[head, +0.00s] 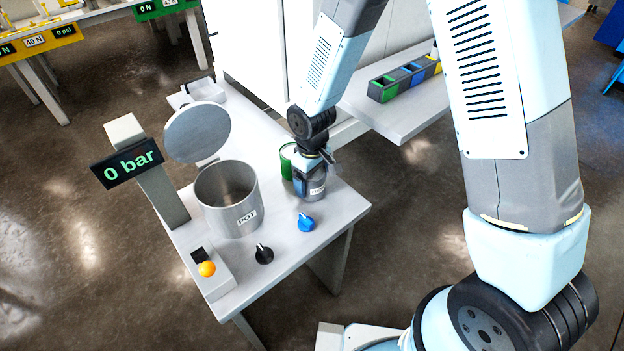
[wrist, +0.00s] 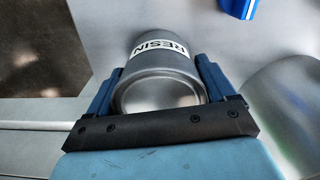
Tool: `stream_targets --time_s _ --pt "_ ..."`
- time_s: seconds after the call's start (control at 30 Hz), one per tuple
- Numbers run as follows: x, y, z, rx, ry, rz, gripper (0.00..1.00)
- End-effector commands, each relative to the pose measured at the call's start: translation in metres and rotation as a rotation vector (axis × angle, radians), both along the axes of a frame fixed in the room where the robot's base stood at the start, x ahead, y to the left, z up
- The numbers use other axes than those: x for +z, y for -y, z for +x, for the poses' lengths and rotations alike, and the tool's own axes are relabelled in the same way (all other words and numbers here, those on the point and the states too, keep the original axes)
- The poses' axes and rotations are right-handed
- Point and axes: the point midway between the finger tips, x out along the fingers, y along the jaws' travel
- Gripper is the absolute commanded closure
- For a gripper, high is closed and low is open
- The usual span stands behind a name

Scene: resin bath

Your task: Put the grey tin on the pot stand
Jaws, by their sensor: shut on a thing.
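The grey tin (head: 316,188) has a white label, which reads RESIN in the wrist view (wrist: 158,72). It is at the right part of the grey bench, right of the metal pot (head: 228,200). My gripper (head: 312,172) is shut on the tin; its blue fingers (wrist: 158,82) lie on both sides of it in the wrist view. My gripper hides part of the tin in the head view. I cannot tell whether the tin touches the bench. I cannot make out a separate pot stand; the pot, labelled POT, has its round lid (head: 198,132) raised.
A green tin (head: 287,162) stands just behind my gripper. A blue knob (head: 306,222) and a black knob (head: 264,255) are at the bench's front. A post with a 0 bar display (head: 128,169) and an orange button (head: 207,269) are at the left. The bench's right edge is close.

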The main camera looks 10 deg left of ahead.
Motion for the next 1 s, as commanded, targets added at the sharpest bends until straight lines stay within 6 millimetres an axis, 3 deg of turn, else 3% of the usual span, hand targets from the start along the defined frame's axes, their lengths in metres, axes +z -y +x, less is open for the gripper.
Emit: stream_targets --time_s 0.37,0.4,0.53,0.83,1.0 --pt "-0.004 0.000 0.000 0.001 0.000 0.000 0.50" --pt "-0.004 0.000 0.000 0.000 0.000 0.000 0.14" --pt "-0.004 0.000 0.000 0.001 0.000 0.000 0.01" --pt "-0.002 -0.001 0.000 0.001 0.001 0.001 0.00" --pt "0.012 -0.001 0.000 0.000 0.002 0.003 0.00"
